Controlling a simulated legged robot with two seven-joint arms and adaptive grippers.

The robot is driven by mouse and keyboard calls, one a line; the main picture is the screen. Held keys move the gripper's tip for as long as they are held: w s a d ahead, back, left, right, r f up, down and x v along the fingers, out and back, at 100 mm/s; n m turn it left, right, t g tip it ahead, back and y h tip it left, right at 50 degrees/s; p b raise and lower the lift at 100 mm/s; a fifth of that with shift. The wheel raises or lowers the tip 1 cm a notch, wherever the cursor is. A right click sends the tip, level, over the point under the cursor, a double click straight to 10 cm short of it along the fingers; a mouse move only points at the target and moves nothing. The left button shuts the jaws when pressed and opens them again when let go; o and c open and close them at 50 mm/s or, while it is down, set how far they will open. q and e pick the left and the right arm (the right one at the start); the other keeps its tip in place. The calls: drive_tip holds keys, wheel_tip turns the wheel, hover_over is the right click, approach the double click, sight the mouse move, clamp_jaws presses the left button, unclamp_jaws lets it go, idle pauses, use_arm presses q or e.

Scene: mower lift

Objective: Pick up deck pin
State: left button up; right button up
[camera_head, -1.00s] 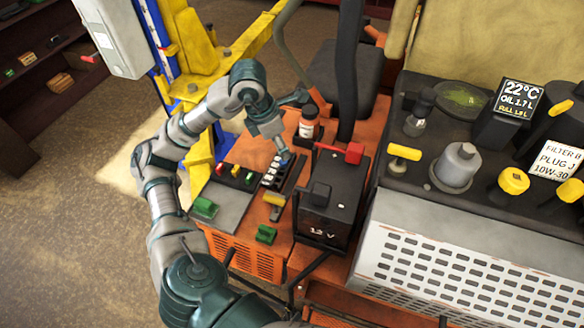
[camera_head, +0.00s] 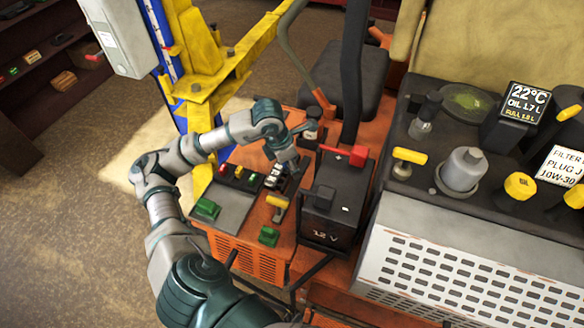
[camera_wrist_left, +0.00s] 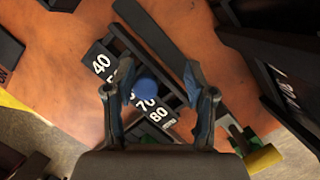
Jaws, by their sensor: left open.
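The deck pin is probably the blue round-headed piece (camera_wrist_left: 147,92) in the left wrist view. In the head view my left gripper (camera_head: 284,172) points down over the rack on the orange deck (camera_head: 246,154), and the blue head is hidden there. My right gripper is not in view.
A black 12 V battery (camera_head: 325,222) with a red clamp (camera_head: 345,154) stands close right of the gripper. A small bottle (camera_head: 311,128) is behind it. Colored switches and a yellow handle (camera_head: 277,201) lie in front. A yellow lift post (camera_head: 200,75) stands behind the arm.

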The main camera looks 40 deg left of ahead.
use_arm(q)
drive_tip(key=shift+a+f, duration=0.1)
drive_tip(key=shift+a, duration=0.3)
drive_tip(key=shift+c, duration=1.2)
drive_tip(key=shift+a+f, duration=0.25)
drive_tip(key=shift+a, duration=0.7)
clamp_jaws()
drive_tip(key=shift+d, duration=0.4)
drive_tip(key=shift+d+r, duration=0.1)
drive_tip(key=shift+r, duration=1.15)
wheel_tip(320, 180, up, 8)
drive_tip(key=shift+d+f+p, duration=0.1)
drive_tip(key=shift+f+p, duration=0.1)
drive_tip(key=shift+p, duration=0.25)
drive_tip(key=shift+r, duration=0.1)
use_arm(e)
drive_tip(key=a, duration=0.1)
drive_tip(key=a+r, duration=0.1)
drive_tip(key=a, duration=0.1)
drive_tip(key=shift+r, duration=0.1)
